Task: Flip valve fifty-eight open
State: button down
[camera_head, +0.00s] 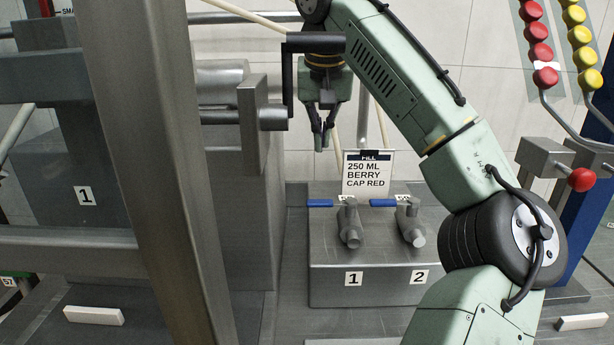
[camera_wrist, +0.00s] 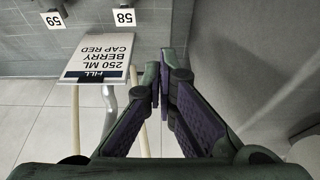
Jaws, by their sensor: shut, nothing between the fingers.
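Plate 58 (camera_wrist: 124,17) and plate 59 (camera_wrist: 54,20) show upside down at the top of the wrist view, on a grey face. The valves themselves are outside that view. In the head view, two grey valves sit on a metal block: a left valve (camera_head: 349,228) with a blue handle (camera_head: 320,203) and a right valve (camera_head: 411,226) with a blue handle (camera_head: 383,203). Both handles point left. White tags behind them are partly hidden and unreadable. My gripper (camera_head: 321,143) is shut and empty, pointing down above the left valve; its fingertips also show in the wrist view (camera_wrist: 162,86).
A sign reading "250 ML BERRY CAP RED" (camera_head: 367,174) stands behind the valves and shows in the wrist view (camera_wrist: 97,64). The block (camera_head: 330,285) carries plates 1 and 2. A thick grey post (camera_head: 160,170) and a black crank (camera_head: 289,85) stand left.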

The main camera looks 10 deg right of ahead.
aim_at(320, 203)
jog(key=shift+s+d, duration=0.15)
notch_tip(320, 203, down, 9)
jog(key=p, duration=0.3)
jog(key=shift+s+f, duration=0.2)
jog(key=shift+s, duration=0.1)
dwell(0.3)
